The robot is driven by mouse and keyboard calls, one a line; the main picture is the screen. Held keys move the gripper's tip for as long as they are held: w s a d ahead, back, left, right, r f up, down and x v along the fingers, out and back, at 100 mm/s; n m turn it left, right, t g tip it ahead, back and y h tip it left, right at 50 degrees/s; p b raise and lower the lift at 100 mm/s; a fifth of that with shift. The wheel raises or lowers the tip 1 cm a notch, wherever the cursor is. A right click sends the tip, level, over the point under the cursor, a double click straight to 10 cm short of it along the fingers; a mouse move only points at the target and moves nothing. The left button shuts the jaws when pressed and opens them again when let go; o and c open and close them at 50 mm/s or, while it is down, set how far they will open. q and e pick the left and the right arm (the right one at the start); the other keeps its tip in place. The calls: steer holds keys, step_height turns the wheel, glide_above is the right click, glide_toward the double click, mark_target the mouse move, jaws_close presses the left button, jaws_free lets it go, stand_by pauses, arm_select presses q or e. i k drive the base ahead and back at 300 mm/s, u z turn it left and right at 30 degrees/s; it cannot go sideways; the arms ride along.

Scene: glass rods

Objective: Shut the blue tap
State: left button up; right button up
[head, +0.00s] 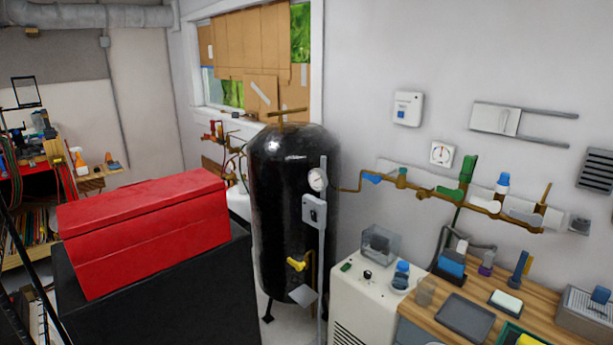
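A brass pipe (345,188) runs along the right wall from the gauge on the black tank. A small blue handle (372,178) sits on this pipe near its left end, tilted slightly down to the right. Further right on the pipe stands an upright piece with a blue top (503,179). A green handle (467,169) stands between them, with another green lever (448,192) lower beside it. I cannot tell from here whether the blue handle's valve is open or shut. Neither of my grippers is in view.
A black tank (283,200) with a yellow tap (297,263) stands left of the pipe. A white cabinet (350,305) and a cluttered wooden bench (545,310) stand below the pipe. A red toolbox (145,230) lies on a dark cabinet (165,305) at the left.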

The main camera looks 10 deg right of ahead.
mark_target(375, 179)
steer(key=u, duration=1)
steer(key=i, duration=1.35)
steer(key=z, duration=2.05)
